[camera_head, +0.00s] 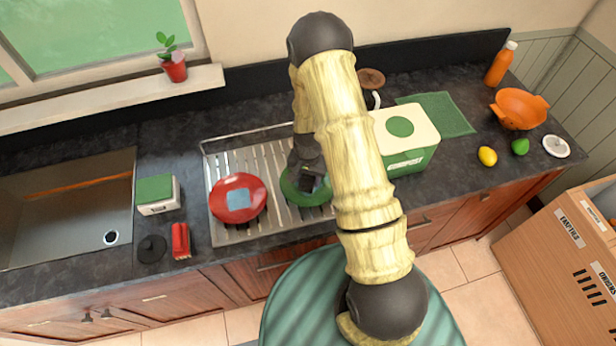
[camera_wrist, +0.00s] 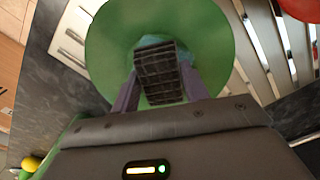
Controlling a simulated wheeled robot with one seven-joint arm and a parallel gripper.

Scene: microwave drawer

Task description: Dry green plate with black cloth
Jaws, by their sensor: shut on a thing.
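The green plate (camera_head: 291,191) lies on the metal drying rack, partly hidden by my gripper (camera_head: 310,180). In the wrist view the green plate (camera_wrist: 215,45) fills the upper middle. My gripper (camera_wrist: 160,90) is shut on a dark, grid-patterned piece that looks like the black cloth (camera_wrist: 157,72). The cloth is over the middle of the plate; I cannot tell if it touches. A small teal patch (camera_wrist: 150,42) shows just behind the cloth.
A red plate (camera_head: 226,207) with a blue square cloth (camera_head: 238,199) on it sits left of the green plate on the rack (camera_head: 275,222). A compost box (camera_head: 408,162) stands close on the right. The sink (camera_head: 65,205) is at far left.

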